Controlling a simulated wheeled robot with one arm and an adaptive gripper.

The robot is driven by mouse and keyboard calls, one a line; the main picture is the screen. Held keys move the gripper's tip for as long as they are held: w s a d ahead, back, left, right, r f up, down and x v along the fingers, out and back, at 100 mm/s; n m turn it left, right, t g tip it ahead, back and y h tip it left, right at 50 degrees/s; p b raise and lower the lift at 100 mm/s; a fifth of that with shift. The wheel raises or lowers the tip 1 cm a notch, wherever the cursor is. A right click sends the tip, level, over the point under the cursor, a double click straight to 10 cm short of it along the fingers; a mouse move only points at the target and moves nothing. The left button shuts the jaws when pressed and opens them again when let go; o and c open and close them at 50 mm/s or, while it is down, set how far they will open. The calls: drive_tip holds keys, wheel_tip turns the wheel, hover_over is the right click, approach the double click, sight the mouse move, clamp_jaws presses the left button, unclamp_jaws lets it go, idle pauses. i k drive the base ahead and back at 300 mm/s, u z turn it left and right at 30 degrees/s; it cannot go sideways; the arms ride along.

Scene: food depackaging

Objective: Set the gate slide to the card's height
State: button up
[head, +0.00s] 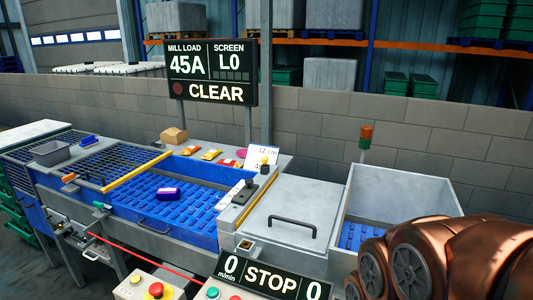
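A white card (258,154) with dark print stands at the back edge of the machine, right of the blue belt. Its print seems to start with "12", but it is too small to read surely. A dark block with a knob (245,191), which looks like the gate slide, sits on the grey housing at the belt's right end. A white marked strip (229,195) lies beside it; its marks cannot be read. My copper arm fills the lower right corner, and my gripper is out of view.
The blue belt (187,212) carries a purple pack (167,194). A yellow-edged mesh guard (100,164) covers its left part. A grey lid (292,215) with a handle and an open bin (404,184) lie right of the housing. The overhead display (212,72) reads CLEAR; the front sign (268,278) reads STOP.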

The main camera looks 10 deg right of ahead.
sight(243, 195)
drive_tip(key=k, duration=0.65)
drive_tip(key=u, duration=0.65)
drive_tip(key=i, duration=0.65)
drive_tip(key=u, duration=0.85)
drive_tip(key=i, duration=1)
drive_tip(key=z, duration=0.2)
